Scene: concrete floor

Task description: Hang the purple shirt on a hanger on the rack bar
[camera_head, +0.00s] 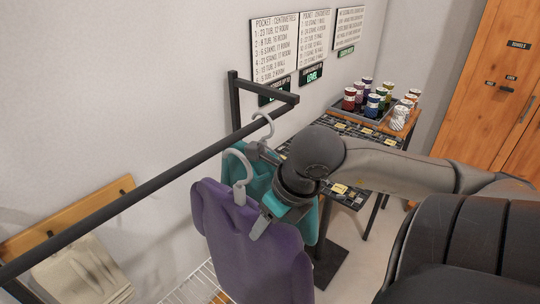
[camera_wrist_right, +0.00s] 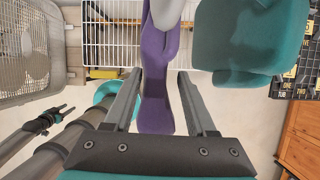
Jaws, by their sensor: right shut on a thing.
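The purple shirt (camera_head: 245,245) hangs from a pale grey hanger (camera_head: 240,180) with a curved hook. The hook's top is close to the dark rack bar (camera_head: 150,187); I cannot tell whether it touches. In the wrist view, the shirt (camera_wrist_right: 158,60) shows between my fingers and the hanger's pale part (camera_wrist_right: 168,10) at the top edge. A teal shirt (camera_head: 308,222) hangs just behind, its hook (camera_head: 263,120) at the bar.
A table (camera_head: 368,178) with a tray of several colourful cans (camera_head: 370,98) stands behind my right arm. A pale cloth bag (camera_head: 80,272) hangs from a wooden board at lower left. A wire shelf (camera_wrist_right: 110,45) lies below. The bar's near left stretch is clear.

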